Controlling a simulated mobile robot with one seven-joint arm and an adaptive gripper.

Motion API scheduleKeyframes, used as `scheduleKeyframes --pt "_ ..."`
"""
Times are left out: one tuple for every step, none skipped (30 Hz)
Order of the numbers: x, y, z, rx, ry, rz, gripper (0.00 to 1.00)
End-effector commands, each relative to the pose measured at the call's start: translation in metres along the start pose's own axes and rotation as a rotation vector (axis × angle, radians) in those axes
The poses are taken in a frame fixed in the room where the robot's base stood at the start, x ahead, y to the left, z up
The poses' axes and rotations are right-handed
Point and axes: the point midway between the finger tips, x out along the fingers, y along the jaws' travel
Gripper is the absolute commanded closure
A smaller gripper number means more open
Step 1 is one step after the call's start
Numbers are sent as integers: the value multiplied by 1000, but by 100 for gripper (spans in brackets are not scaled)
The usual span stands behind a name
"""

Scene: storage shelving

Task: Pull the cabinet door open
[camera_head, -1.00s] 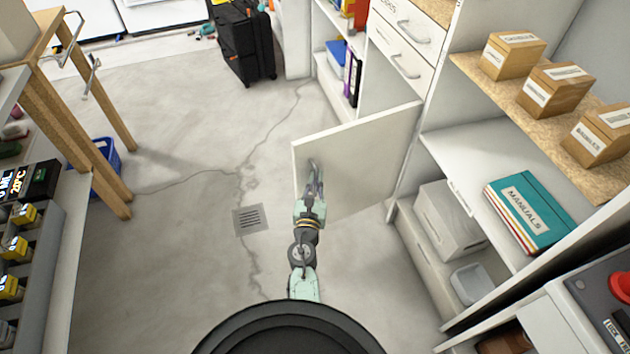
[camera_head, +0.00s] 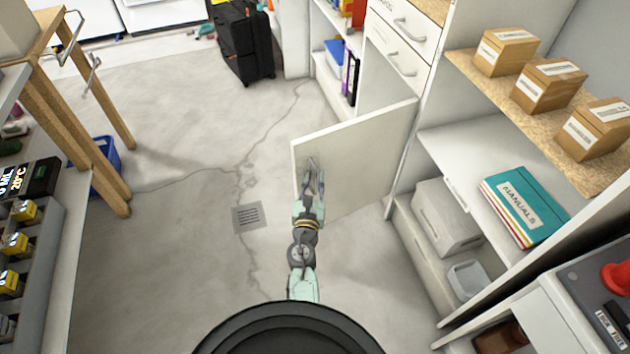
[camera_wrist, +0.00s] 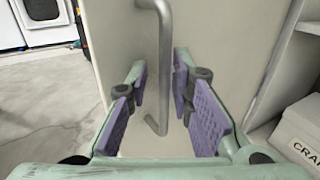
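The white cabinet door (camera_head: 362,160) stands swung well out from the shelving, hinged on its right side. Its grey bar handle (camera_wrist: 165,70) is upright near the door's free edge in the wrist view. My gripper (camera_head: 314,180) is at the handle; in the wrist view the fingers (camera_wrist: 160,95) are spread, with purple pads on both sides of the bar. A gap shows between the bar and each pad, wider on the left. The handle is partly hidden by my gripper in the head view.
Open shelves at the right hold a teal manuals stack (camera_head: 524,205), wooden boxes (camera_head: 546,86) and a pale bin (camera_head: 447,217). A wooden-legged table (camera_head: 90,150) and blue bin (camera_head: 105,165) stand left. The floor between, with a drain (camera_head: 248,217), is clear.

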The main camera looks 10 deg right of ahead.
Motion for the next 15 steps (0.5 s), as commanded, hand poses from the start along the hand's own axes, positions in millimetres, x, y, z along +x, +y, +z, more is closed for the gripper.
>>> scheduleKeyframes --pt "0 -1 0 -1 0 -2 74" --pt "0 -1 0 -1 0 -3 72" --pt "0 -2 0 -1 0 -4 72" --pt "0 -2 0 -1 0 -4 72" --pt "0 -2 0 -1 0 -5 72" --pt "0 -2 0 -2 0 -5 72" --pt "0 -3 0 -2 0 -6 72" --pt "0 -3 0 -2 0 -6 72" --pt "0 -3 0 -2 0 -7 72" --pt "0 -3 0 -2 0 -7 72" --pt "0 -3 0 -2 -1 -7 72" --pt "0 -4 1 -2 -1 -8 72" --pt "0 -4 2 -1 -1 -8 72" --pt "0 -4 3 -1 -1 -9 72" --pt "0 -4 5 -1 -1 -10 72"
